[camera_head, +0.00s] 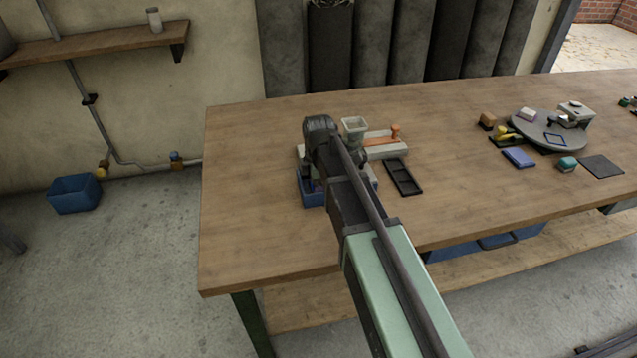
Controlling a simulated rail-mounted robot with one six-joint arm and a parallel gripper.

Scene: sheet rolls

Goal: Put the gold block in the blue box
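A small brown-gold block (487,120) stands on the right half of the table, left of a round grey turntable; it is the nearest match I see for the gold block. A blue box (312,198) on the left part of the table shows only in part, as my arm covers much of it; its contents are mostly hidden. My gripper is at the arm's far end (320,127), above and just behind this box and well left of the block. Its fingers are hidden, so I cannot tell whether it is open or holds anything.
The grey turntable (549,133) carries small items. A yellow item (505,132), a blue flat piece (519,157) and a teal block (567,164) lie nearby. A black tray (403,177) and a grey cup (354,127) are beside my arm. Another blue bin (75,194) stands on the floor.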

